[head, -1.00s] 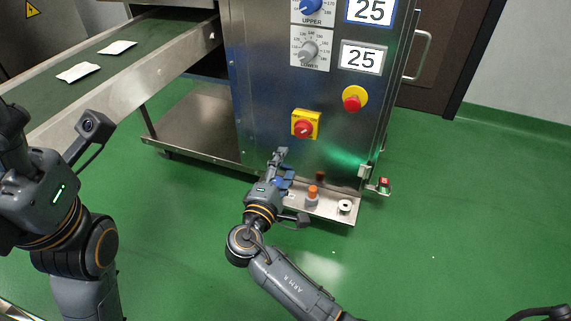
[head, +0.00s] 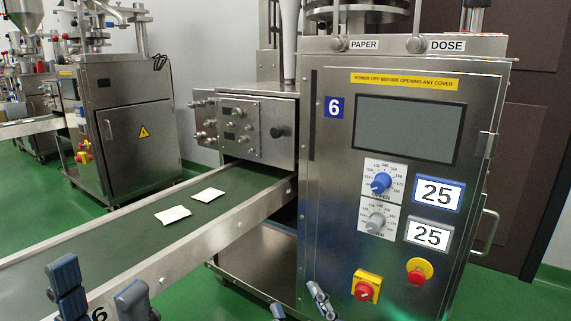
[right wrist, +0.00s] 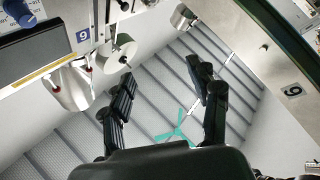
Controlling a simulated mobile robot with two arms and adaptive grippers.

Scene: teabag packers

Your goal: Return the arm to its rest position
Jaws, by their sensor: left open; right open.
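My left gripper (head: 98,290) shows at the bottom left of the head view, in front of the near conveyor edge. Its two dark fingers are apart, with nothing between them. My right gripper (head: 300,303) shows at the bottom middle, in front of the lower left of the machine cabinet. Only its fingertips are in view; the rest of the arm is below the picture. In the right wrist view, the right gripper (right wrist: 163,90) has its fingers spread wide and empty, clear of any surface.
The steel cabinet (head: 330,220) carries a red-on-yellow switch (head: 366,287), a red stop button (head: 416,271), and blue (head: 381,183) and grey (head: 377,222) knobs. Two white packets (head: 173,214) (head: 208,195) lie on the conveyor (head: 120,233). Green floor (head: 500,299) is free at right.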

